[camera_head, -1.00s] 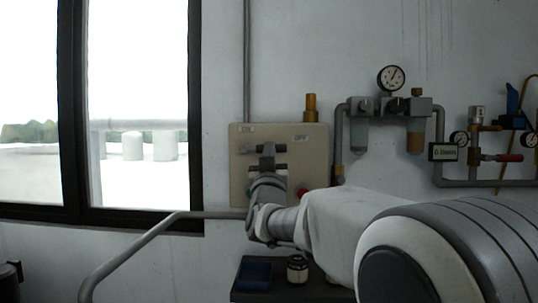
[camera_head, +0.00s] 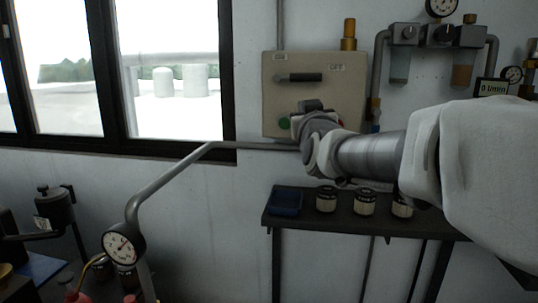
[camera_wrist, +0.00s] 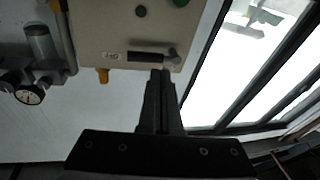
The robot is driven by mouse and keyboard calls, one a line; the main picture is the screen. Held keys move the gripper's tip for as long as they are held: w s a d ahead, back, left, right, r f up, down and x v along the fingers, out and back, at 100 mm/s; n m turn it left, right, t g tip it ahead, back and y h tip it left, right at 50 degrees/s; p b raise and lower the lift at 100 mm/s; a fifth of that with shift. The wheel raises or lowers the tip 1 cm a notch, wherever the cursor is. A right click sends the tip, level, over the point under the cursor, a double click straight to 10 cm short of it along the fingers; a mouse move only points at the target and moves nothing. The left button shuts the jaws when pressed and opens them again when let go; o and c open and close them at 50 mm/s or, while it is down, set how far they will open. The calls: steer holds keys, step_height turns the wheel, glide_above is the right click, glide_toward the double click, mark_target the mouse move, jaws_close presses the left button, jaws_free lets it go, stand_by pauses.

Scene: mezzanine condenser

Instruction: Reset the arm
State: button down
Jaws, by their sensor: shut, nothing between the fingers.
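My gripper (camera_head: 311,106) is shut and empty, in front of the lower half of a beige switch box (camera_head: 350,90) on the wall. The fingertips are below the handle in the head view, with bare box showing between. In the wrist view, which is upside down, the closed fingers (camera_wrist: 160,78) point at the box (camera_wrist: 100,25), close to the handle (camera_wrist: 148,57) in the picture. I cannot tell the exact distance. My arm hides the box's lower edge.
Below the box a dark shelf (camera_head: 270,222) holds a blue tray (camera_head: 285,201) and several small jars (camera_head: 326,199). A grey pipe (camera_head: 175,170) with a gauge (camera_head: 123,246) stands at left, under the window. Gauges and regulators (camera_head: 440,35) hang on the wall at upper right.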

steer(key=s+d+f+m+g, duration=0.1)
steer(key=s+d+f+g, duration=0.2)
steer(key=s+f+g, duration=0.8)
steer(key=s+d+f+g, duration=0.2)
steer(key=s+f, duration=1.2)
steer(key=s, duration=0.7)
step_height(320, 180, up, 22)
steer(key=s+g+p, duration=0.1)
steer(key=p, duration=2.1)
steer(key=shift+d+f+m, duration=0.2)
steer(key=shift+m, duration=0.1)
